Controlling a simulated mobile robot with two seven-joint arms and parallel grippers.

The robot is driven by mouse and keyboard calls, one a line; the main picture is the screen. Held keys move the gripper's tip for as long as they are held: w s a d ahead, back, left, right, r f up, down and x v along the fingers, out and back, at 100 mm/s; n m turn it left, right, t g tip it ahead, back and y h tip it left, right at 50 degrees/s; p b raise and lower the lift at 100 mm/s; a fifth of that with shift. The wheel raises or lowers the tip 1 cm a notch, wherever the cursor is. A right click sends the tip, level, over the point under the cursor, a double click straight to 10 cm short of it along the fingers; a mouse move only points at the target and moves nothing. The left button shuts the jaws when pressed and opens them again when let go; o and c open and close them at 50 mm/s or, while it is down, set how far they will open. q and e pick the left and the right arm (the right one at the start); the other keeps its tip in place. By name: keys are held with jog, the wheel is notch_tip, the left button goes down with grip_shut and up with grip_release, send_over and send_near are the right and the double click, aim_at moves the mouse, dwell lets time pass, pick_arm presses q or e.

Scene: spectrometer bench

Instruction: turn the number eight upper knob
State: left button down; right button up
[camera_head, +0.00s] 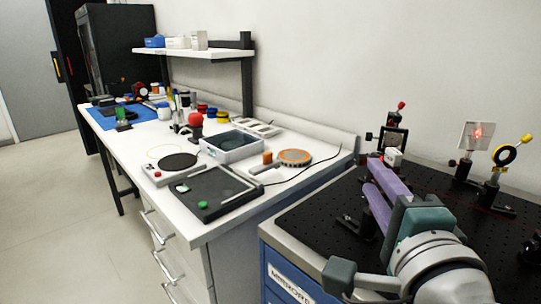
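Several optics mounts stand on the black breadboard, and I cannot read a number eight on any. A black square mount (393,140) has a red upper knob (401,105). A mount with a yellow ring (504,155) has a yellow upper knob (527,139) at the far right.
A white block (393,157) is close behind the upper fingertip. The breadboard (310,215) has free room at its left. A dark post base (355,226) stands by my fingers. A cluttered white bench (225,227) stands to the left, with a wall behind.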

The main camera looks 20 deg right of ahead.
aim_at(362, 162)
jog(key=x, duration=0.7)
jog(key=shift+w, duration=0.15)
grip_shut()
jog(key=shift+r, duration=0.1)
